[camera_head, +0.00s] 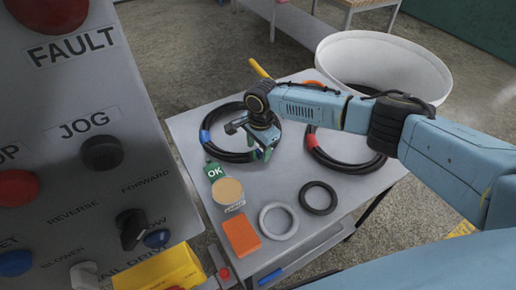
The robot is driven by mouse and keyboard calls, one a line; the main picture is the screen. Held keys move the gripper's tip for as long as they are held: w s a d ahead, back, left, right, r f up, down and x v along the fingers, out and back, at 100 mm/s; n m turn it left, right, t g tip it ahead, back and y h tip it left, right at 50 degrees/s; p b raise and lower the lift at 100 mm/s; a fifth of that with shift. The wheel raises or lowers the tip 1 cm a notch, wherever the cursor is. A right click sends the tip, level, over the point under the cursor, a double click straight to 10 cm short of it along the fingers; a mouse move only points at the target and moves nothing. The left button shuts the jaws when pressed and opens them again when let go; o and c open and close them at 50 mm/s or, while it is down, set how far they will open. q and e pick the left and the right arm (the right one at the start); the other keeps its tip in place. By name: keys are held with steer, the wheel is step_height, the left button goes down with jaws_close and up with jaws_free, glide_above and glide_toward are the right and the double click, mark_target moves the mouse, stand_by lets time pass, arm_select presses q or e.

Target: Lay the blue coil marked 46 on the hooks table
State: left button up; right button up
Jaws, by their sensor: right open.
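A black hose coil with a blue band (207,152) lies flat on the light grey table (185,128), at its left side. No number can be read on it. My right gripper (263,154) is open at the coil's right side, with its fingers pointing down. The gripper and its wrist hide part of the coil's right edge. I cannot tell whether the fingers touch the hose. A second black coil with a red band (311,141) lies to the right, partly behind my right arm. My left gripper is not in view.
A green OK tag (214,171), a tan disc (227,191), an orange block (241,237), a grey ring (264,222) and a black ring (304,200) lie on the near half. A white tub (385,62) stands behind. A control panel (70,180) fills the left.

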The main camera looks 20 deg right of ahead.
step_height(320, 180, up, 11)
steer(key=p, duration=0.1)
steer(key=shift+d+p, duration=0.2)
steer(key=shift+p, duration=0.2)
steer(key=shift+s+f, duration=0.1)
